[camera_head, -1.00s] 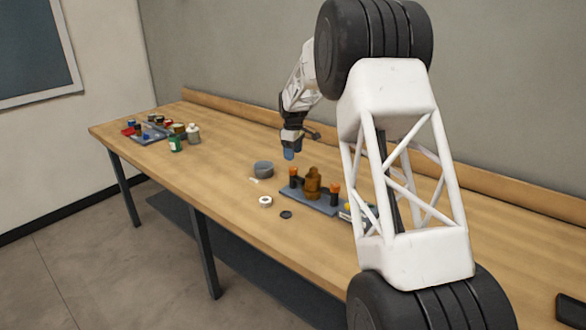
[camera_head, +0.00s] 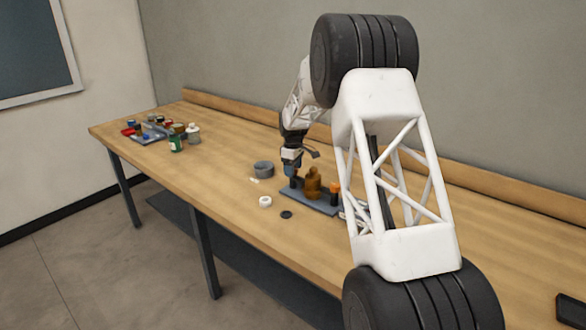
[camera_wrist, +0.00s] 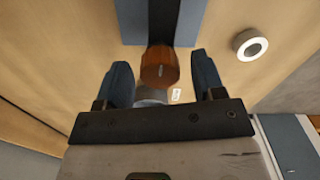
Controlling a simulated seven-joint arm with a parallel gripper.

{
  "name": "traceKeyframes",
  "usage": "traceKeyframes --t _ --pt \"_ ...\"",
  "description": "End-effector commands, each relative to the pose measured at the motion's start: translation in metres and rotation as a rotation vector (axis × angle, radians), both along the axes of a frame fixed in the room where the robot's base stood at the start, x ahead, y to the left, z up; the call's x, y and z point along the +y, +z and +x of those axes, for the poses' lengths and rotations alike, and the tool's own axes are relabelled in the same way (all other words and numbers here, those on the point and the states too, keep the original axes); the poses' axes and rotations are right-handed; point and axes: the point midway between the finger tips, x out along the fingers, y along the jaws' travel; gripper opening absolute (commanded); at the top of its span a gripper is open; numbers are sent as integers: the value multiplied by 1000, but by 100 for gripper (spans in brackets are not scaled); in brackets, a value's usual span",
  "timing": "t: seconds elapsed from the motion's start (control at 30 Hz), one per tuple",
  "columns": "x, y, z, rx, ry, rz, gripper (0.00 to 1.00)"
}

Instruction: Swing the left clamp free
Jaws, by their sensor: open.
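The left clamp, a dark post with an orange knob, stands at the left end of a blue-grey base plate (camera_head: 322,207). In the wrist view its orange-brown knob (camera_wrist: 159,68) lies between my two fingers, with clear gaps on both sides. My gripper (camera_head: 291,170) is open and low over the left clamp; its blue fingers also show in the wrist view (camera_wrist: 162,78). It hides the knob in the head view. The brown pump body (camera_head: 313,184) stands mid-plate. The right clamp (camera_head: 335,194), with an orange top, stands upright beyond it.
A grey round dish (camera_head: 263,169) stands left of the plate. A white ring (camera_head: 265,202) and a dark ring (camera_head: 286,215) lie in front. A tray with small parts (camera_head: 148,136) and bottles (camera_head: 176,142) are at the far left. The bench front is mostly clear.

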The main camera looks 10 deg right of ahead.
Motion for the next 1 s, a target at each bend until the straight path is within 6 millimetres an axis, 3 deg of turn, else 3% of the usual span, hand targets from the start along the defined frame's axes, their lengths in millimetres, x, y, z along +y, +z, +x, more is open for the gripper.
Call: traceKeyframes --t 0.03,0.37,0.73,1.0 --pt "0 0 0 0 0 0 63" --pt "0 0 0 0 0 0 13" --pt "0 1 0 -1 -43 0 13" --pt "0 1 0 -1 -183 0 13"
